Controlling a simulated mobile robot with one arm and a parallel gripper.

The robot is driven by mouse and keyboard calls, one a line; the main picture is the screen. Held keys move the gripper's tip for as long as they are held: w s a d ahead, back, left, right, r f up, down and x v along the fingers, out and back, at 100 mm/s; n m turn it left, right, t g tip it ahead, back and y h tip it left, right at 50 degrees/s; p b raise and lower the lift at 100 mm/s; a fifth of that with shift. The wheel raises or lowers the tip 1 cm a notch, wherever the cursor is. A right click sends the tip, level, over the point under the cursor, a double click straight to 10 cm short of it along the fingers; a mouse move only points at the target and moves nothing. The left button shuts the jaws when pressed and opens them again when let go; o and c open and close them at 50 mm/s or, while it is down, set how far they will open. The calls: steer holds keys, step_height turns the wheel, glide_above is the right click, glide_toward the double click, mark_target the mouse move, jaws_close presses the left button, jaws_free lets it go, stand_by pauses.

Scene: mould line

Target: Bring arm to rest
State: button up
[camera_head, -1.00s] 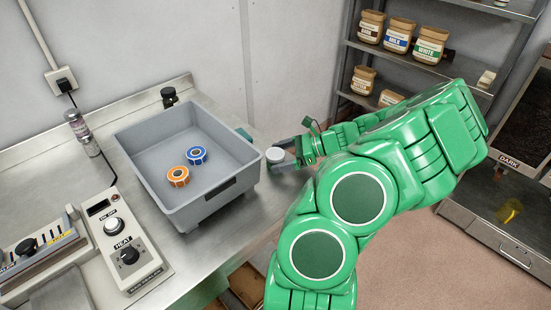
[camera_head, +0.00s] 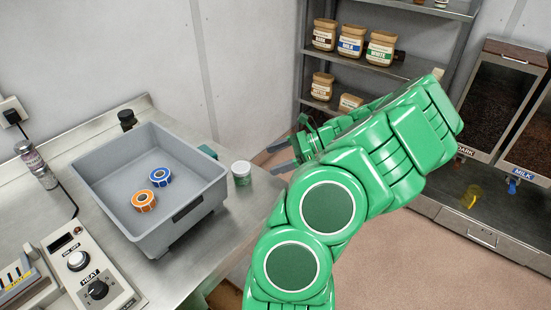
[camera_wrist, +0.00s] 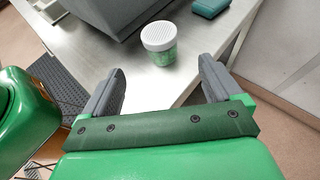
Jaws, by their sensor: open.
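My gripper (camera_head: 283,154) is open and empty, to the right of the steel counter (camera_head: 237,210) in the head view. In the wrist view its two fingers (camera_wrist: 160,90) stand wide apart with nothing between them. A small green jar with a white lid (camera_head: 242,173) stands upright on the counter beside the grey bin, apart from the fingers. It also shows in the wrist view (camera_wrist: 159,42), beyond the fingers. My green arm bends across the right of the head view.
The grey bin (camera_head: 196,206) holds an orange roll (camera_head: 144,201) and a blue roll (camera_head: 160,178). A heat control box (camera_head: 85,270) stands at left. Shelves (camera_head: 400,68) with labelled jars and dark bins (camera_head: 497,100) stand behind my arm. Floor shows at right.

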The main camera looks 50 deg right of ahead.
stand_by(0.3)
steer(key=w+a+r+n+g+h, duration=0.3)
steer(key=w+a+r+n, duration=0.4)
steer(key=r, duration=0.3)
steer(key=w+a+r+n+g+h, duration=0.1)
steer(key=a+n, duration=0.2)
steer(key=a, duration=0.3)
steer(key=w+a+r+n+g+h, duration=0.1)
steer(key=a+n+g, duration=0.1)
steer(key=a, duration=0.5)
steer(key=s+a+n+g, duration=0.2)
steer(key=s+a+n, duration=0.25)
steer(key=a, duration=0.45)
steer(key=s+a+n+g+h, duration=0.1)
steer(key=s+a+n+h, duration=0.1)
steer(key=s+a+n, duration=0.3)
steer(key=s+a+n+g+h, duration=0.2)
steer(key=s+a+n, duration=0.3)
steer(key=s, duration=0.9)
steer(key=shift+a+f, duration=0.35)
steer(key=shift+a, duration=0.1)
steer(key=shift+s, duration=0.1)
